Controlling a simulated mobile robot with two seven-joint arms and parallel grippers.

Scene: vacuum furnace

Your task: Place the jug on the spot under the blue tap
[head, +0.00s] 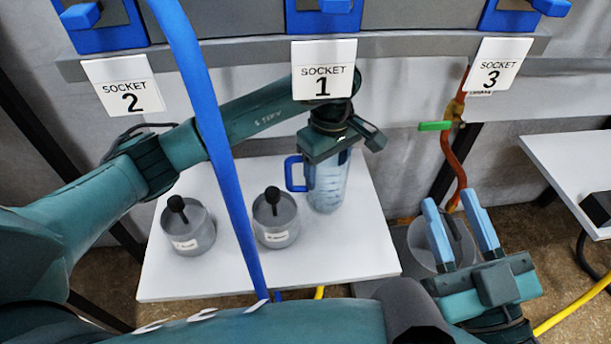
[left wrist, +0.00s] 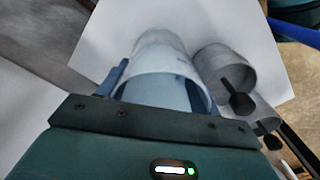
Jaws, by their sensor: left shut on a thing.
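The clear bluish jug (head: 328,186) with a blue handle (head: 294,174) is upright over the white table (head: 350,262), near its back right. Whether its base touches the table I cannot tell. My left gripper (head: 330,158) points down from above and is shut on the jug's upper part, hiding the rim. The jug (left wrist: 165,85) also fills the middle of the left wrist view. My right gripper (head: 456,204) is open and empty at the lower right. I see no tap that is clearly blue; a green-handled valve (head: 435,126) sits on an orange pipe.
Two grey pots (head: 188,232) (head: 276,222) with black-knobbed rods stand on the table left of the jug. A blue hose (head: 215,130) hangs in front. A grey bucket (head: 420,240) stands behind my right gripper. The table's front right is bare.

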